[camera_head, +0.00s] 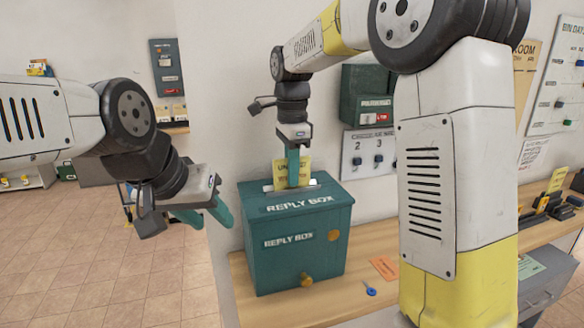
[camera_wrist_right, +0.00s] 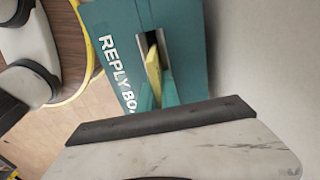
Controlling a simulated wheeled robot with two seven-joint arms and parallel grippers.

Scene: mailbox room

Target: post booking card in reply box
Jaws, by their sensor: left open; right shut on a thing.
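The teal reply box (camera_head: 292,240) stands on the wooden counter, with a pale-rimmed slot (camera_head: 313,183) in its top. My right gripper (camera_head: 293,168) points down over the slot and is shut on the yellow booking card (camera_head: 281,174). The card is upright, its lower edge at the slot; I cannot tell how deep it sits. In the right wrist view the card (camera_wrist_right: 153,72) shows between the teal fingers (camera_wrist_right: 156,92), lined up with the dark slot opening of the box (camera_wrist_right: 113,58). My left gripper (camera_head: 204,214) is open and empty, left of the box.
An orange card (camera_head: 384,267) and a small blue item (camera_head: 370,290) lie on the counter (camera_head: 270,315) right of the box. A dark green wall box (camera_head: 366,97) and a numbered panel (camera_head: 367,154) are behind. Open tiled floor (camera_head: 90,255) is at left.

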